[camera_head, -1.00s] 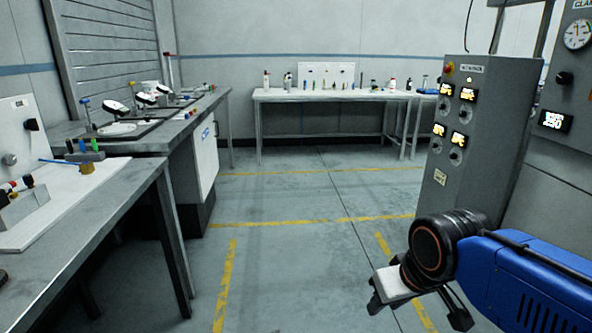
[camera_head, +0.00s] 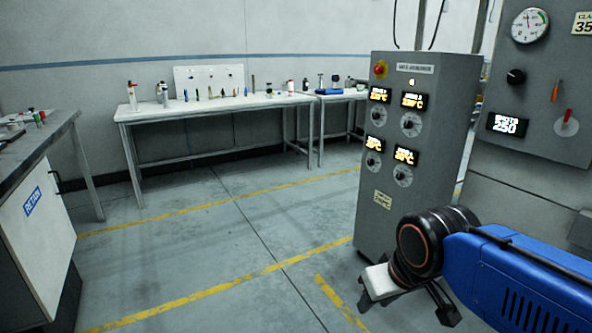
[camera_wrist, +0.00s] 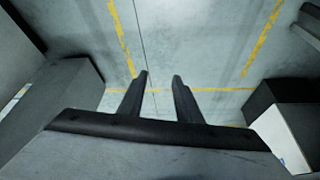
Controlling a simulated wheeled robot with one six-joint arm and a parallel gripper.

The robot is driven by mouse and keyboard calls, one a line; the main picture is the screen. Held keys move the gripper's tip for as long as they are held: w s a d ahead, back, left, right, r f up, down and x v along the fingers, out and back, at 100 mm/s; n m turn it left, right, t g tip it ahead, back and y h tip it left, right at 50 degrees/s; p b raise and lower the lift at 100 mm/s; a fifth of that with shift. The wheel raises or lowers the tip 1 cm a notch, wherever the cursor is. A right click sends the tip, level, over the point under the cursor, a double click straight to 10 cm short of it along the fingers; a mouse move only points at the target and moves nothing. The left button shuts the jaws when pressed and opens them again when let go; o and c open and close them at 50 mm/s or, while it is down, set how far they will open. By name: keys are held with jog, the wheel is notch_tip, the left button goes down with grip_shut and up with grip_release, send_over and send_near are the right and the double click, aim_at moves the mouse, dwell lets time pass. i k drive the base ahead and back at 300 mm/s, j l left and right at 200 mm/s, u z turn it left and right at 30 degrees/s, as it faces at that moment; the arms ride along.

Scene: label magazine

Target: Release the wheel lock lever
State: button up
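No wheel lock lever can be made out in either view. My gripper (camera_head: 405,305) is at the lower right of the head view, in front of the grey control cabinet and above the floor. In the wrist view my gripper (camera_wrist: 160,78) shows two dark fingers standing apart, with only bare floor between and beyond them. It is open and holds nothing.
A grey cabinet (camera_head: 416,150) with lit displays and dials stands at right, beside a larger grey panel (camera_head: 550,90) with a gauge. A white-topped bench (camera_head: 215,107) with bottles and tools stands at back. A workbench (camera_head: 50,130) is at left. The floor between is clear.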

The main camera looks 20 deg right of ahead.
aim_at(556, 89)
jog(key=i+l+z, duration=0.2)
jog(key=i+z, duration=1.2)
jog(key=i+j+z, duration=0.25)
jog(key=z, duration=0.2)
jog(key=i+j+z, duration=0.2)
jog(key=i+z, duration=0.15)
jog(key=i+j+z, duration=0.35)
jog(key=i, duration=0.05)
